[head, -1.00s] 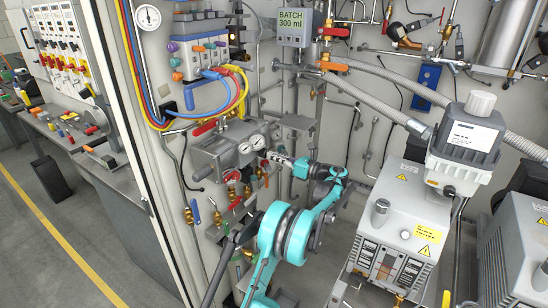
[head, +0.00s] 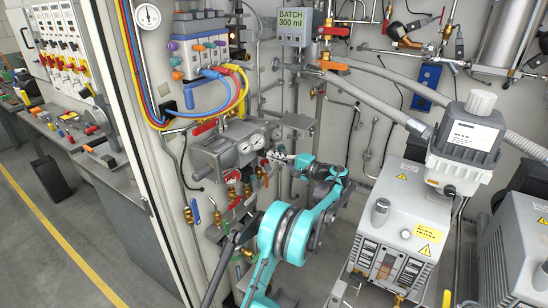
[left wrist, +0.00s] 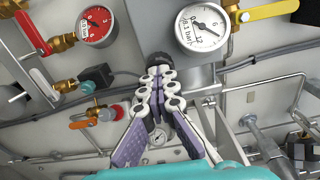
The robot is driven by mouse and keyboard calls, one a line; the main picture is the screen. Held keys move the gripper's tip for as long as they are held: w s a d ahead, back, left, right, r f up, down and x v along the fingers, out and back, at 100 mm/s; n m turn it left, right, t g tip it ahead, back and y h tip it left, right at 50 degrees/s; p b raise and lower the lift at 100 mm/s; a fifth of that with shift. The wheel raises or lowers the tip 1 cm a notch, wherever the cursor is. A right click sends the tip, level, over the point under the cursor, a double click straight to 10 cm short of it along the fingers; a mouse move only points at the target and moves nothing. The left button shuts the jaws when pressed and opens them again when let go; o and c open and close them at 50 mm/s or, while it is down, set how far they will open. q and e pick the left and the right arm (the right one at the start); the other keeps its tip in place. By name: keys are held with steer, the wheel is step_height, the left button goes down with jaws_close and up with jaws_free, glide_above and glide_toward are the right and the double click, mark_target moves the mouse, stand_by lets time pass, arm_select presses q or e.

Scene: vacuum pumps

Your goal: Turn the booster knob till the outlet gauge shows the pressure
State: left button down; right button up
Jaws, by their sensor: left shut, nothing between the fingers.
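My left gripper (head: 274,158) is at the booster's right side, fingers shut and empty. In the left wrist view its fingertips (left wrist: 159,74) lie just in front of a dark round part, probably the knob, mostly hidden. My right gripper is out of view.
A red gauge (left wrist: 98,24) and brass fittings are left of the fingers in the left wrist view. A yellow lever (left wrist: 268,10) is at upper right. Red and blue valve handles crowd below the booster. A grey pump (head: 400,225) stands at right.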

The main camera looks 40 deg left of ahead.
arm_select(q)
steer(key=n, duration=0.4)
steer(key=shift+n, duration=0.3)
steer(key=n, duration=0.4)
steer(key=shift+n, duration=0.3)
steer(key=n, duration=0.4)
steer(key=shift+n, duration=0.3)
